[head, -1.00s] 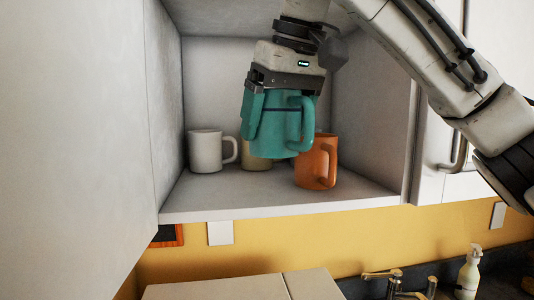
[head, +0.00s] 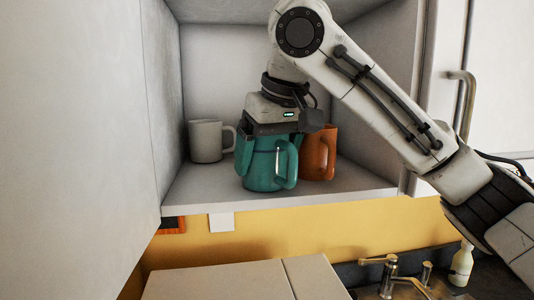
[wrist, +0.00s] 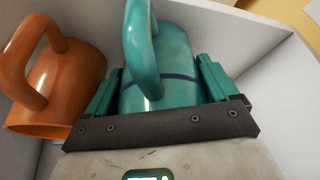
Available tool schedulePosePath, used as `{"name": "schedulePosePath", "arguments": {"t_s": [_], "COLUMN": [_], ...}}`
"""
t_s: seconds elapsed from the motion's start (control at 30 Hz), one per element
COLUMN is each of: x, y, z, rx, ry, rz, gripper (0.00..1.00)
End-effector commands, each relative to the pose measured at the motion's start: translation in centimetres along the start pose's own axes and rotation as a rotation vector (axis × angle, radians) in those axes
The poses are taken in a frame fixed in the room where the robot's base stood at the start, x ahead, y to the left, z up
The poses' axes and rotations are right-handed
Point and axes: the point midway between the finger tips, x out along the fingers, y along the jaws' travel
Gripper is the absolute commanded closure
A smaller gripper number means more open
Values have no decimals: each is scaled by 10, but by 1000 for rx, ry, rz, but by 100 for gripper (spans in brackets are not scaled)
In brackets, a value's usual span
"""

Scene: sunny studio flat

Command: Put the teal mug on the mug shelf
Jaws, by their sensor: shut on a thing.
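The teal mug (head: 265,166) is upright at the front of the mug shelf (head: 330,188), its handle to the right. Its bottom is at about the shelf board's height; I cannot tell whether it touches. My gripper (head: 268,150) comes from above and is shut on the mug, with teal finger pads on either side of it. The wrist view shows the mug (wrist: 172,90) between the fingers of my gripper (wrist: 160,90). A handle side faces that camera.
An orange mug (head: 318,158) stands close to the right of the teal mug, and a white mug (head: 206,141) stands to the left. The cabinet's side wall (head: 165,90) bounds the left. A tap (head: 388,272) and soap bottle (head: 461,265) are below right.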

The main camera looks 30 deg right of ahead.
Motion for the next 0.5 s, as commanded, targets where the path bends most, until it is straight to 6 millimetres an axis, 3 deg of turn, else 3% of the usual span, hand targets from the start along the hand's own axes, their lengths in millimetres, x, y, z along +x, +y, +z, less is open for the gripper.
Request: {"name": "schedulePosePath", "arguments": {"t_s": [0.13, 0.17, 0.2, 0.27, 0.5], "x": [3, 3, 3, 3, 2], "y": [0, 0, 0, 0, 0], "z": [1, 1, 1, 1, 1], "rx": [0, 0, 0, 0, 0], "ry": [1, 0, 0, 0, 0], "rz": [0, 0, 0, 0, 0], "gripper": [57, 10, 6, 0, 0]}}
